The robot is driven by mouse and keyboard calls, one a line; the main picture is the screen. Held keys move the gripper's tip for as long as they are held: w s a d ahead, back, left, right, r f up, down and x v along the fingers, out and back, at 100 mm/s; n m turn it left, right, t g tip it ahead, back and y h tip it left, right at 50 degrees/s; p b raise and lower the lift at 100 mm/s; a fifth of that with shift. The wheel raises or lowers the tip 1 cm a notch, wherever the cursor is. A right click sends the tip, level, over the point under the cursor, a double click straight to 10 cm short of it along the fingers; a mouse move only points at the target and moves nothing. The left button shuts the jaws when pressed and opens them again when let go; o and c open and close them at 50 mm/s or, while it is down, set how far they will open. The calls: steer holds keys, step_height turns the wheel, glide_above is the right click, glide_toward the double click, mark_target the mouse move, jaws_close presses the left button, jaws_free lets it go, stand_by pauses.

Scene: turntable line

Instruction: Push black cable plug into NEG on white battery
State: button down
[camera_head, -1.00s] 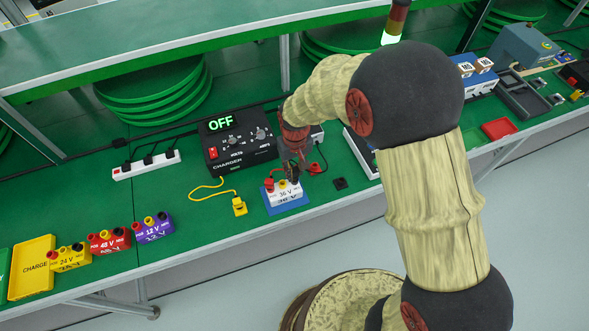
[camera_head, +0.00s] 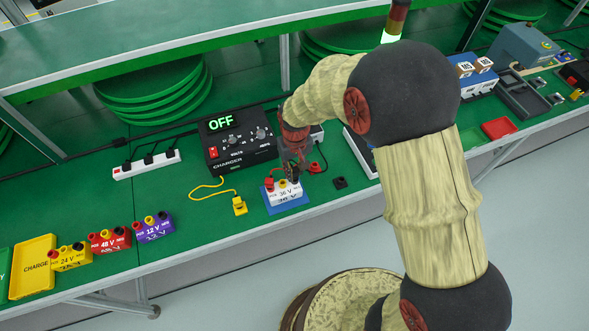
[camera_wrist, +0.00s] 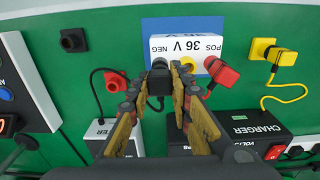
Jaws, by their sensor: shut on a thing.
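The white battery (camera_wrist: 165,47) marked 36 V and POS lies on a blue pad (camera_wrist: 160,25); the battery also shows in the head view (camera_head: 287,192). A red plug (camera_wrist: 222,72) sits at its POS end. A yellow part (camera_wrist: 187,65) shows between the ends. The black cable plug (camera_wrist: 158,76) is between my gripper's (camera_wrist: 160,98) fingers, at the battery's other end. My gripper is shut on the plug. The plug overlaps the battery's edge in the wrist view; I cannot tell how deep it sits.
A red part (camera_wrist: 115,82) with a black cable and a black block (camera_wrist: 73,40) lie beside the battery. A yellow plug (camera_wrist: 281,55) lies on the other side. The charger (camera_head: 239,146), reading OFF, stands behind. Other batteries stand left, including the purple one (camera_head: 154,229).

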steer(key=shift+f, duration=0.9)
stand_by(1.5)
steer(key=c, duration=1.6)
jaws_free()
steer(key=shift+o, duration=0.3)
steer(key=shift+r, duration=0.1)
steer(key=shift+r+p, duration=2.4)
steer(key=shift+r, duration=1.3)
steer(key=shift+s, duration=0.1)
